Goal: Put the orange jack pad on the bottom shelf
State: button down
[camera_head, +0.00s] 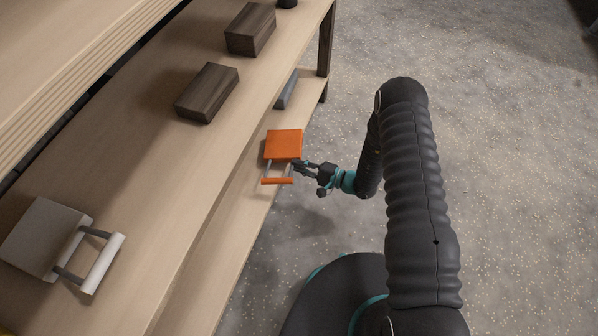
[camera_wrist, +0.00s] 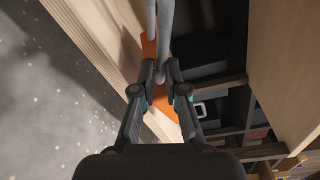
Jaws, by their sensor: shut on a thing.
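The orange jack pad (camera_head: 284,144) is a square orange block with two grey posts and an orange handle bar. In the head view it is over the edge of the lower, bottom shelf (camera_head: 235,225). I cannot tell whether it touches the shelf. My gripper (camera_head: 297,168) reaches in from the right and is shut on the pad's handle part. In the wrist view my gripper (camera_wrist: 161,78) has its fingertips close together at the grey posts, with orange parts of the pad (camera_wrist: 166,105) behind them. The fingers hide part of the handle.
On the upper shelf board are two dark wooden blocks (camera_head: 207,92) (camera_head: 251,29) and a grey pad with a white handle (camera_head: 45,238). A dark grey item (camera_head: 287,90) lies on the bottom shelf farther back. Open speckled floor (camera_head: 510,180) is on the right.

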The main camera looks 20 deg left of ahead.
jog(key=shift+f, duration=2.05)
jog(key=c, duration=1.2)
grip_release()
jog(key=s+d, duration=0.1)
jog(key=d, duration=1)
jog(key=shift+s+d+r+b, duration=0.3)
jog(key=shift+d+r+b, duration=0.05)
jog(key=shift+d+r, duration=0.05)
jog(key=shift+r, duration=0.1)
